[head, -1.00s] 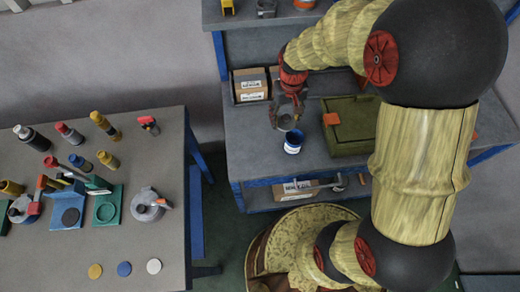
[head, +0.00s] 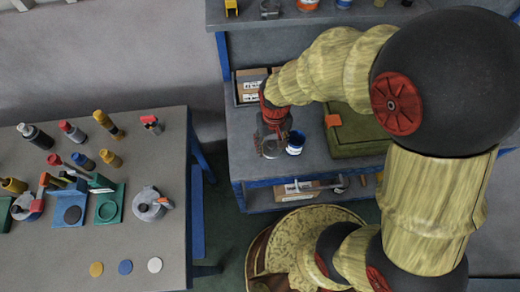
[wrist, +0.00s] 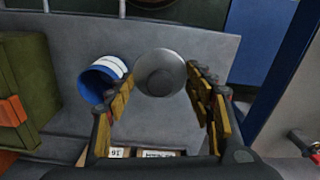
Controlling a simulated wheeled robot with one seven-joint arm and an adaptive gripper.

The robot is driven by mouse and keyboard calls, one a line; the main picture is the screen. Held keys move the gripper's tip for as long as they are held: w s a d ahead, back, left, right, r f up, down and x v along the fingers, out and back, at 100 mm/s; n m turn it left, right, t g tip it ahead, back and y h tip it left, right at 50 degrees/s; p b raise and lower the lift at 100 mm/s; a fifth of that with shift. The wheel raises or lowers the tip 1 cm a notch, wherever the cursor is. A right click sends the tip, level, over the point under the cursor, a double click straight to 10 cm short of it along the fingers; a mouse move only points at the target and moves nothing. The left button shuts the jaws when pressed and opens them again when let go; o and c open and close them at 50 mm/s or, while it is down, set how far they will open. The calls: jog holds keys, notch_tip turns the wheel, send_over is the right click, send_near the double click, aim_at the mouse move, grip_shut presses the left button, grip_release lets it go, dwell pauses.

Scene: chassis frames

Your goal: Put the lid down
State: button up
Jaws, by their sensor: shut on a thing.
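The lid is a round grey metal disc with a raised centre (wrist: 160,73). My gripper (wrist: 166,85) is shut on it, with the lid between the fingertips. In the head view the lid (head: 270,149) shows at the end of my gripper (head: 271,138), over the grey workbench (head: 250,170) near its front edge. I cannot tell whether the lid touches the bench top. A small blue and white can (head: 295,143) stands just right of the gripper; it also shows left of the lid in the wrist view (wrist: 100,78).
A green box with an orange patch (head: 355,130) stands on the bench to the right. Cardboard boxes in a tray (head: 250,86) are behind the gripper. A lower shelf (head: 260,200) holds another box. A separate table (head: 80,240) with bottles and tools is at left.

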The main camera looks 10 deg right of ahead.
jog(key=w+a+f, duration=0.2)
jog(key=f, duration=0.1)
jog(key=w+a+f+b, duration=0.1)
jog(key=f, duration=0.1)
jog(key=shift+f, duration=0.25)
jog(key=shift+w+a+f+b, duration=0.1)
jog(key=shift+f+b, duration=0.15)
jog(key=shift+f, duration=0.6)
jog(key=shift+w+a+f+b, duration=0.1)
jog(key=shift+f+b, duration=0.15)
jog(key=shift+f, duration=0.6)
jog(key=shift+f, duration=0.2)
jog(key=o, duration=1.2)
jog(key=shift+r, duration=0.1)
